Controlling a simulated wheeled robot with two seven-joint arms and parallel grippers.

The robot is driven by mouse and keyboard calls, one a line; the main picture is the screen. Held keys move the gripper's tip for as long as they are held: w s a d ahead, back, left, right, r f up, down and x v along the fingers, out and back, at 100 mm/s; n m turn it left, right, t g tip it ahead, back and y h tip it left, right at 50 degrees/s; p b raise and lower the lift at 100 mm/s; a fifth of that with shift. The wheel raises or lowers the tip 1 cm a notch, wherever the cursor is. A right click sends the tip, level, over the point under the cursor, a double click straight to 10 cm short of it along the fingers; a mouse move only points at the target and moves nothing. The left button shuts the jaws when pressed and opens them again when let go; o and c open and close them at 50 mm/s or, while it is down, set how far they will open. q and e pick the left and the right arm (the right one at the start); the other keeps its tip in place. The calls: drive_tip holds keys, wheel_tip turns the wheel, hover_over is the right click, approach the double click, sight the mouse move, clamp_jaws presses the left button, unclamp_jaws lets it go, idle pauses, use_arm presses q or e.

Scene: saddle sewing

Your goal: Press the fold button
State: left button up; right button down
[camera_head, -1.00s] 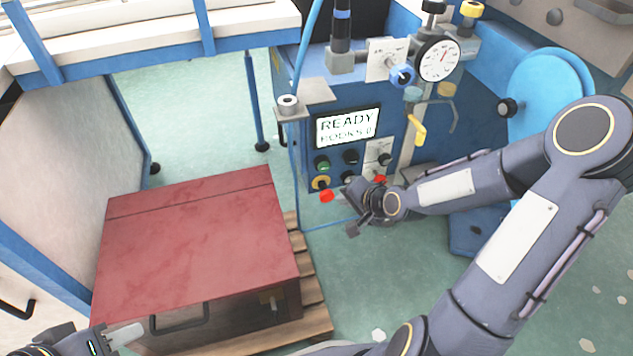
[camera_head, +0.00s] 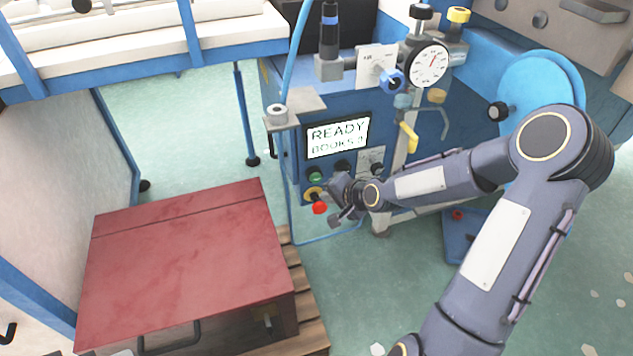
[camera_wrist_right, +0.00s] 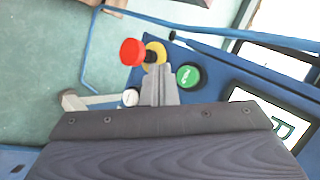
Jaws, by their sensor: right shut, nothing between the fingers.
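The machine's control panel has a green button (camera_head: 315,174) below the display, which reads READY. In the right wrist view the green button (camera_wrist_right: 188,76) carries small white lettering that I cannot read surely. My right gripper (camera_head: 338,193) is shut and empty in front of the lower buttons. In the right wrist view its closed fingertips (camera_wrist_right: 158,72) lie beside the green button, between it and the red emergency knob (camera_wrist_right: 132,52); I cannot tell whether they touch anything. The gripper hides some of the lower buttons.
The red emergency knob (camera_head: 319,208) on its yellow base sticks out close to my right gripper. A blue tube frame runs around the panel. A red-lidded box (camera_head: 185,260) sits on a wooden pallet (camera_head: 308,318) at the left. A white button (camera_wrist_right: 130,97) is near the fingers.

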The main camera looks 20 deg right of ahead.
sight(315, 177)
drive_tip(key=shift+w+d, duration=0.1)
drive_tip(key=shift+w, duration=1.65)
drive_tip(key=shift+w, duration=0.15)
idle(0.6)
drive_tip(key=shift+w, duration=0.25)
